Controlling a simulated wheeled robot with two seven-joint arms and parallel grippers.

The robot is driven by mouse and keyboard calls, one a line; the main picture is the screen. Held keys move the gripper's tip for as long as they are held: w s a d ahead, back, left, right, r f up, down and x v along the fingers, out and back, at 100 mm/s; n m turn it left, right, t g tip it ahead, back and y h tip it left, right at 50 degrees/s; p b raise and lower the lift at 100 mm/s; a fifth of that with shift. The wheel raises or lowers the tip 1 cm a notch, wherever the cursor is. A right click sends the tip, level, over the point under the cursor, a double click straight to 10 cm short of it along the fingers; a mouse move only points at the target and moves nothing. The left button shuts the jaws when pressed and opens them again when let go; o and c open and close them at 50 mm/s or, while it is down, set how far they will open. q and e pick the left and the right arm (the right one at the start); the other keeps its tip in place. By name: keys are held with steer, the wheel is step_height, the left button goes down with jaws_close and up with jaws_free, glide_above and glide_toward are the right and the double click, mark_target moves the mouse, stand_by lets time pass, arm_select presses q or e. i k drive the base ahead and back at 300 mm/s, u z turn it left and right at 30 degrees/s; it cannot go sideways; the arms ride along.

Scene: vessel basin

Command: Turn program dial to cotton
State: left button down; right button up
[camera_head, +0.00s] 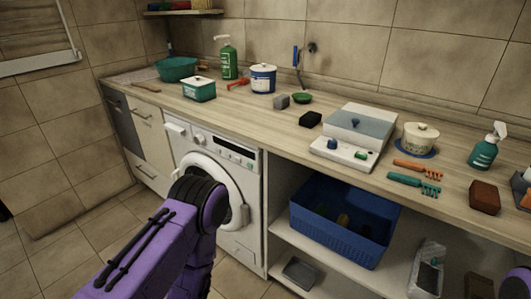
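The white washing machine (250,195) stands under the counter, left of the middle. Its front panel has a small round knob (199,138), likely the program dial, with a dark display strip (236,152) to its right. The dial's markings are too small to read, so I cannot tell its setting. The round door (213,165) is partly hidden behind my purple arm, which comes in from the lower left and bends in front of the machine. No gripper fingers show on this arm. My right gripper does not show.
The wooden counter (215,105) runs above the machine and holds a green pump bottle (228,60), a teal basin (176,68) and a white box with a grey top (358,125). A blue basket (343,228) sits on the open shelf. Floor is clear at left.

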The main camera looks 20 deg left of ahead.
mark_target(199, 139)
steer(key=k, duration=1.25)
steer(key=u, duration=0.55)
steer(key=i, duration=0.5)
steer(key=u, duration=0.6)
steer(key=i, duration=1.35)
steer(key=z, duration=0.95)
steer(key=k, duration=0.35)
steer(key=u, duration=1.05)
steer(key=i, duration=0.6)
steer(key=z, duration=0.65)
